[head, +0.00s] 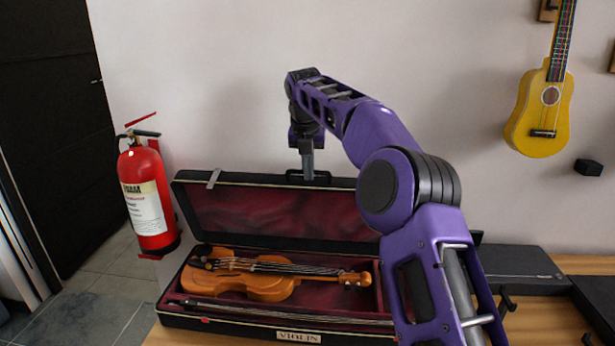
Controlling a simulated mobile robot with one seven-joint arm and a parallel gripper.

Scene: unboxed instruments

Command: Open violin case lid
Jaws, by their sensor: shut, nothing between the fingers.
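The violin case (186,309) is black outside with a dark red lining and sits on a wooden table. Its lid (265,214) stands raised at the back, near upright, with a handle along its top edge. A brown violin (266,284) and a bow (262,312) lie inside the case. My gripper (308,172) is shut and points down at the lid's top edge by the handle (294,177). I cannot tell whether it touches the lid. My arm hides the right part of the lid and case.
A red fire extinguisher (147,197) hangs to the left of the case. A yellow ukulele (543,108) hangs on the wall at the right, near a small black block (588,167). Another dark case (517,262) lies on the table (548,322) to the right.

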